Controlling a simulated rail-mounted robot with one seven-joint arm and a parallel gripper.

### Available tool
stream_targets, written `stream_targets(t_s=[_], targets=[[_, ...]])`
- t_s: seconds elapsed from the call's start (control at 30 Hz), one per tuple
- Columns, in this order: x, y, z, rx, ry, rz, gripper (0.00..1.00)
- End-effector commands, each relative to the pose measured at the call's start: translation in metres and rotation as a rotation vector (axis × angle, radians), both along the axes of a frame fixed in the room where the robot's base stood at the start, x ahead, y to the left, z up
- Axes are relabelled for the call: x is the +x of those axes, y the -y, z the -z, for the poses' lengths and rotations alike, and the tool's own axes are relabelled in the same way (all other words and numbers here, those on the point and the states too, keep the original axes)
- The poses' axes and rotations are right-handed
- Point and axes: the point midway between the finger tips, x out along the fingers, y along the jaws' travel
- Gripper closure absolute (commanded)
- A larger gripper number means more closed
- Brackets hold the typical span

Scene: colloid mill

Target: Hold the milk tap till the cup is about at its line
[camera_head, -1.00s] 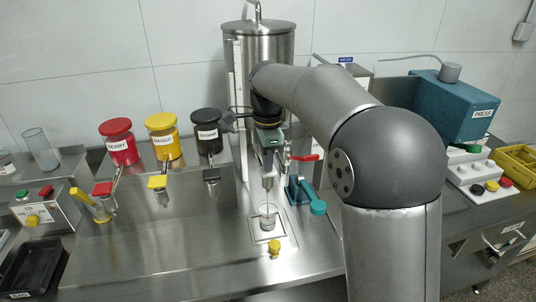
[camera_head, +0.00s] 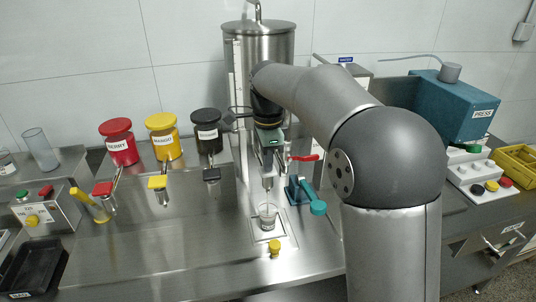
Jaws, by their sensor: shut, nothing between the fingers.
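A small clear cup (camera_head: 267,217) stands on the square plate (camera_head: 277,235) under the tap spout of the tall steel tank (camera_head: 258,45). Pale liquid shows in the cup; its line is too small to make out. A thin stream seems to run from the spout into it. My gripper (camera_head: 269,165) points down at the tap in front of the tank, above the cup. It is shut with nothing between its fingers. The tap's own handle is mostly hidden by my gripper, so contact cannot be told.
A red lever (camera_head: 305,158) and a teal handle (camera_head: 317,207) are close on the right. A yellow knob (camera_head: 274,247) sits in front of the plate. Red (camera_head: 118,142), yellow (camera_head: 162,137) and dark (camera_head: 207,131) jars stand left.

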Motion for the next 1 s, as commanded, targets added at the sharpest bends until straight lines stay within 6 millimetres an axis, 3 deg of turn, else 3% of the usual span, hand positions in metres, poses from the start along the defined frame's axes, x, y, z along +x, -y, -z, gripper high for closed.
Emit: stream_targets(t_s=[0.03, 0.77, 0.87, 1.0], targets=[[-0.002, 0.0, 0.007, -0.005, -0.016, 0.0, 1.0], [-0.002, 0.0, 0.007, -0.005, -0.016, 0.0, 1.0], [-0.002, 0.0, 0.002, -0.005, -0.015, 0.0, 1.0], [-0.002, 0.001, -0.018, -0.004, -0.012, 0.001, 1.0]])
